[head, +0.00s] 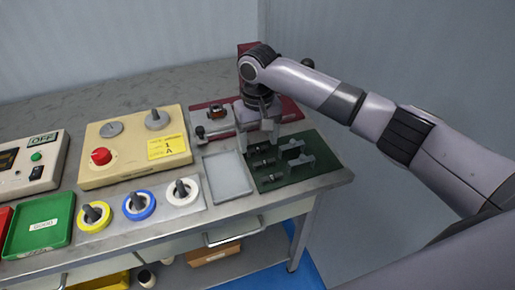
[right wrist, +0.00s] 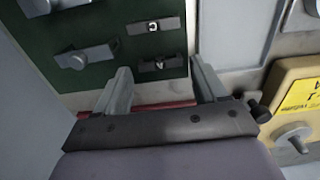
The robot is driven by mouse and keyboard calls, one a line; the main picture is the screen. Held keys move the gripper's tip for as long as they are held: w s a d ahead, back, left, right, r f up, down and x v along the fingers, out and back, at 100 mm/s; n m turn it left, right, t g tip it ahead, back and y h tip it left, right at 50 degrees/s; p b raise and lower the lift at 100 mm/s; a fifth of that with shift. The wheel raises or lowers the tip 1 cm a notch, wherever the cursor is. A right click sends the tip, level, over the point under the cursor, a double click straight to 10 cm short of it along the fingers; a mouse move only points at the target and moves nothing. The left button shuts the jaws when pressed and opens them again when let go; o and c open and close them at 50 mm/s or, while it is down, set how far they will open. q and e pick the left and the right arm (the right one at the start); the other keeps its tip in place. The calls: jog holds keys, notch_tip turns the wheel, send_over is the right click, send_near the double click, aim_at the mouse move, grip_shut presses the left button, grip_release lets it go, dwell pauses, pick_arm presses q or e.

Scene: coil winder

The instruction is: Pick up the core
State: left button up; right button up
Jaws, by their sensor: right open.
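A dark green mat (head: 322,172) lies at the right end of the bench and bears small parts in two columns. The left column has dark, slim core-like parts (head: 263,162) with a small bright metal piece on each; I cannot tell which is the core meant. The right column has grey knobbed parts (head: 300,160). My right gripper (head: 257,143) is open above the mat's far left edge. In the right wrist view, its two fingers (right wrist: 163,75) stand either side of one dark part (right wrist: 160,66), with nothing gripped. Whether the fingers reach down to it is unclear. My left gripper is not in view.
A red-based device (head: 213,120) stands behind the mat, close to my gripper. A grey empty tray (head: 228,176) lies left of it. Further left are a beige control box (head: 120,160), ringed spools (head: 139,205) and a green tray (head: 38,226). A wall stands close on the right.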

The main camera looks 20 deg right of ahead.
aim_at(258, 148)
notch_tip(258, 148, down, 2)
jog(key=shift+f, duration=0.1)
jog(key=c, duration=0.8)
notch_tip(258, 148, up, 20)
jog(key=p, duration=0.1)
dwell(0.4)
